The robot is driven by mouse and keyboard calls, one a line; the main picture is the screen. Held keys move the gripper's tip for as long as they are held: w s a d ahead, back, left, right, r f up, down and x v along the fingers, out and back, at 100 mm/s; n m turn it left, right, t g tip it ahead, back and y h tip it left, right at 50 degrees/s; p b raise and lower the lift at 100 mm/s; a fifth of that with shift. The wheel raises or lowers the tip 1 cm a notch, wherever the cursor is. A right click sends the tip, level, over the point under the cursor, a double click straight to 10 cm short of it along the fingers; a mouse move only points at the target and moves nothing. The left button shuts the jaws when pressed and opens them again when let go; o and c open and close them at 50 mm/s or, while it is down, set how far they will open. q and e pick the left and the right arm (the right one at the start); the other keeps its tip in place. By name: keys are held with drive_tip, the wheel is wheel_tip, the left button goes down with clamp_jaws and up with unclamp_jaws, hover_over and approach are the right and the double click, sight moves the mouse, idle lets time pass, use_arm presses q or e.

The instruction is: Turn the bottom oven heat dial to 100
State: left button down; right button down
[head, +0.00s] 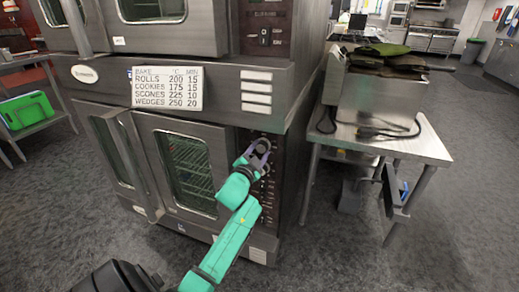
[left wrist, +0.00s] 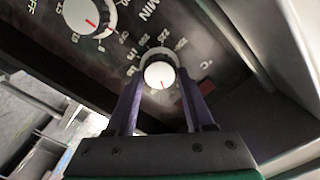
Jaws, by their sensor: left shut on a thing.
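The bottom oven (head: 183,125) stands below the upper one, with its dark control panel (head: 271,185) on the right side. My left gripper (head: 258,150) is at the upper part of the panel. In the left wrist view the gripper (left wrist: 160,82) has one finger on each side of the dial, shut on it. My right gripper is out of view.
A second white dial (left wrist: 88,17), marked MIN, sits close by on the panel. A bake chart (head: 167,88) is fixed above the bottom oven. A steel table (head: 415,145) with a fryer (head: 375,95) stands to the right. Grey floor is clear in front.

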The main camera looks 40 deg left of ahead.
use_arm(q)
drive_tip(key=m, duration=0.2)
drive_tip(key=shift+m, duration=0.4)
drive_tip(key=shift+f+m, duration=0.1)
drive_tip(key=shift+m, duration=1.1)
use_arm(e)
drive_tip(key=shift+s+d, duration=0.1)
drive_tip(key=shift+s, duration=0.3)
use_arm(q)
drive_tip(key=shift+c, duration=1.4)
unclamp_jaws()
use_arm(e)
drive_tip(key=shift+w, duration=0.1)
use_arm(q)
drive_tip(key=shift+s+d, duration=0.1)
